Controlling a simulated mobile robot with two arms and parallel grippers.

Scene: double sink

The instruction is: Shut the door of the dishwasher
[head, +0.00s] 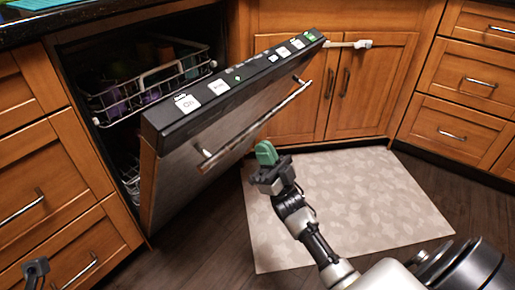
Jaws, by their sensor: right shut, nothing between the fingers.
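The dishwasher door (225,128) is partly open and tilts outward, with its dark control panel edge facing up. A long bar handle (256,125) runs across its outer face. The dishwasher opening (105,70) shows behind the door. My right gripper (266,154), with green fingertips, is shut and empty. It is in front of the door's outer face, to the right of and below the handle; I cannot tell whether it touches. Part of my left gripper (37,267) shows dark at the bottom left; its jaws are unclear.
An upper rack (150,85) with purple and other dishes sits inside the dishwasher, partly pulled out. Wooden cabinets (372,85) and drawers (455,120) stand behind and to the right. A pale mat (390,200) lies on the dark floor.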

